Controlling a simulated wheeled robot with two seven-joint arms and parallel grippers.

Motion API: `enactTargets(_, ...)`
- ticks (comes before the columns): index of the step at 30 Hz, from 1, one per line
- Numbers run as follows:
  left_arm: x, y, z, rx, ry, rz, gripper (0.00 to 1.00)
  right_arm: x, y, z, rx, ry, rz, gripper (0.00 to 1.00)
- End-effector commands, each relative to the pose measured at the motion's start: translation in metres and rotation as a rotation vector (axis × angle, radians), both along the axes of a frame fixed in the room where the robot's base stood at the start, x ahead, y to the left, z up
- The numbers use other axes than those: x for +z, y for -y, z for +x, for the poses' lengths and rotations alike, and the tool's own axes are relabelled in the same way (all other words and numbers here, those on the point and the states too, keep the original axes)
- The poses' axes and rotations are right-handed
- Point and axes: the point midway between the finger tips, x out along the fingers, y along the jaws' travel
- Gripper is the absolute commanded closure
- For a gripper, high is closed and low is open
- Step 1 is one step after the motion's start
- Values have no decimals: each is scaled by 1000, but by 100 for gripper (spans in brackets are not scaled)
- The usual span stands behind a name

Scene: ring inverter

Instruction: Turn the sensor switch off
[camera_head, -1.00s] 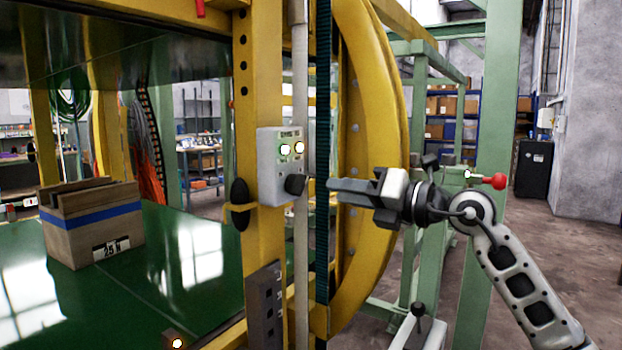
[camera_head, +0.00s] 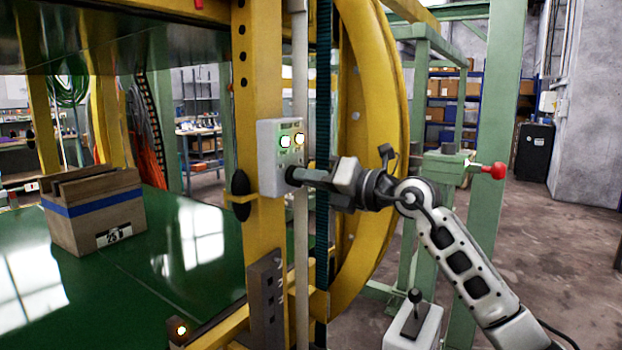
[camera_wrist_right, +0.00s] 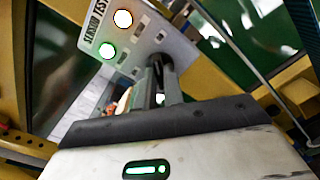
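The sensor switch is a grey control box (camera_head: 268,150) on a yellow post, with a green-lit and a yellowish-lit lamp and a black knob (camera_head: 292,175) low on its right side. The box also shows in the right wrist view (camera_wrist_right: 150,32), with its lettering and both lamps lit. My right gripper (camera_head: 308,175) reaches in from the right, its fingertips at the knob. In the right wrist view its two fingers (camera_wrist_right: 162,85) lie at the dark knob with a narrow gap between them. Whether they grip the knob is unclear. My left gripper is out of view.
A large yellow ring (camera_head: 385,150) and a thin vertical pole (camera_head: 301,240) stand close to the box. A wooden box with a blue band (camera_head: 95,215) sits on the green platform (camera_head: 180,290) at left. A red-knobbed lever (camera_head: 497,170) is on the green frame at right.

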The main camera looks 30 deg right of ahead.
Motion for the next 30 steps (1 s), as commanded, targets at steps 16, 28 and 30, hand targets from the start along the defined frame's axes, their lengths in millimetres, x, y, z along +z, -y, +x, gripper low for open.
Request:
enactTargets(16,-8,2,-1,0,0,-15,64,-2,0,0,0,57,-144,100)
enactTargets(28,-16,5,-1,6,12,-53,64,-3,0,0,0,198,-481,100)
enactTargets(30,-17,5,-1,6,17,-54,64,-2,0,-1,-1,224,-544,100)
